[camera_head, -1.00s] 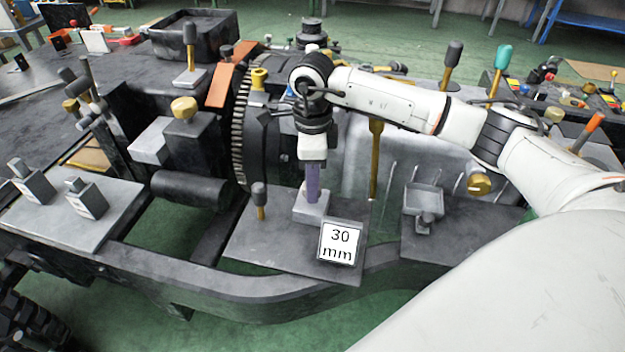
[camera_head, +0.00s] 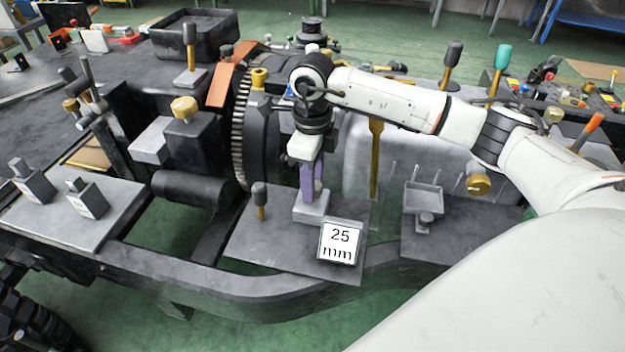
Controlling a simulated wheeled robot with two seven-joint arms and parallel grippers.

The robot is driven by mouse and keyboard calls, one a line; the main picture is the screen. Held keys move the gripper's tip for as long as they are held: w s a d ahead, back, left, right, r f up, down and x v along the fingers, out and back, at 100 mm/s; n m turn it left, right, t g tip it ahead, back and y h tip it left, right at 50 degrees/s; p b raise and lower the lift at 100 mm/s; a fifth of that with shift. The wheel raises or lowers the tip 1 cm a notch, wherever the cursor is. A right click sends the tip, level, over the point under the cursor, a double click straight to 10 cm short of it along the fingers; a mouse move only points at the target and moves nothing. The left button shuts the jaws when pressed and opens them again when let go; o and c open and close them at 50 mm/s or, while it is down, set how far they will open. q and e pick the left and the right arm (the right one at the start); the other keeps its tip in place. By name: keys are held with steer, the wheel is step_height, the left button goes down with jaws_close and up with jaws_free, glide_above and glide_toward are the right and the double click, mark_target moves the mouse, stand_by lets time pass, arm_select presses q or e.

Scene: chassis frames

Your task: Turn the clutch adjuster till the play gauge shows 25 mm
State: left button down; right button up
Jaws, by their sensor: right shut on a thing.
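The play gauge (camera_head: 340,243) is a white square plate that reads 25 mm. It stands on a dark plate of the chassis. Behind it and a little left is a light grey block (camera_head: 311,207) with a purple upright part on top, which I take to be the clutch adjuster (camera_head: 308,183). My right gripper (camera_head: 307,168) points down over the purple part and is shut on it. The fingers are partly hidden by the wrist and show turned. My left gripper is not in view.
A black-knobbed lever (camera_head: 260,197) stands close left of the adjuster. A toothed flywheel (camera_head: 240,130) is further left. A yellow lever (camera_head: 375,160) and a small grey tray (camera_head: 422,198) stand to the right. The chassis has open gaps showing green floor.

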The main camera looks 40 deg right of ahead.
steer(key=o, duration=1.1)
steer(key=shift+c, duration=0.2)
step_height(320, 180, up, 10)
steer(key=shift+r, duration=0.25)
